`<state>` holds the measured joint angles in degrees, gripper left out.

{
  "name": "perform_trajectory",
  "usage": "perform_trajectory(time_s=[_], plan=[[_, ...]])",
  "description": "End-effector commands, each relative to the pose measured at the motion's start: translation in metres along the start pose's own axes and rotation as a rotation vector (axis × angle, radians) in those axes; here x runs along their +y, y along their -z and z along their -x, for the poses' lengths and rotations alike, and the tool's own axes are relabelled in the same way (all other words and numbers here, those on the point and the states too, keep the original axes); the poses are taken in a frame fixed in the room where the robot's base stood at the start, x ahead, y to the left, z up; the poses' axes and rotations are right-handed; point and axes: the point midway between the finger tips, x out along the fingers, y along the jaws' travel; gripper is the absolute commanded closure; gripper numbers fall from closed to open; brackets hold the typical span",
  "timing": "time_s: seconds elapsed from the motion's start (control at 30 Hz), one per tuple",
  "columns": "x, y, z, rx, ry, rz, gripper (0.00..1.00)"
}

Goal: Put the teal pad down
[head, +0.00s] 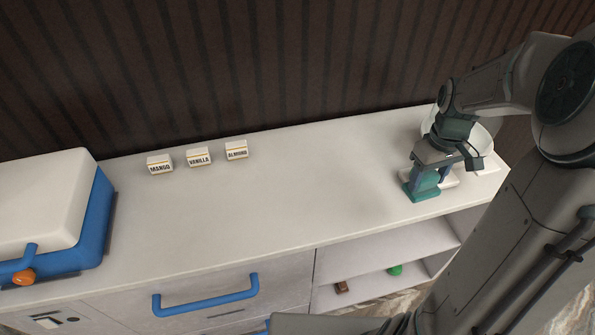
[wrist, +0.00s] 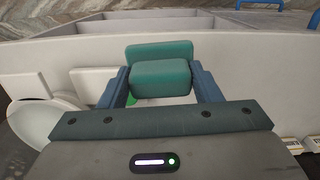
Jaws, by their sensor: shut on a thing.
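The teal pad (head: 422,190) is a block with a wider flat part, over the right end of the white counter near its front edge. My gripper (head: 430,172) points down and is shut on it. In the wrist view the pad (wrist: 160,78) sits between the two blue fingers (wrist: 162,88). The pad's lower part is very close to the counter top (head: 300,195); I cannot tell whether it touches. Parts of the pad are hidden by the fingers.
A white round dish (head: 481,141) and a small white block (head: 491,166) lie close behind and right. MANGO (head: 160,165), VANILLA (head: 198,157) and ALMOND (head: 236,150) labels stand at the back. A blue-and-white box (head: 45,205) stands left. The counter's middle is clear.

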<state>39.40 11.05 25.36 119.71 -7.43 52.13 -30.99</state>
Motion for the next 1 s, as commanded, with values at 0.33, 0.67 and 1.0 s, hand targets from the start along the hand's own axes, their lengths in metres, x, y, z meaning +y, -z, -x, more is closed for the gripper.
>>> perform_trajectory(time_s=[0.33, 0.67, 1.0], plan=[[-0.01, 0.02, 0.006, 0.035, 0.003, -0.055, 0.64], [-0.058, 0.075, -0.035, 0.033, 0.005, -0.049, 0.64], [-0.079, 0.102, -0.057, 0.035, 0.001, -0.056, 0.64]])
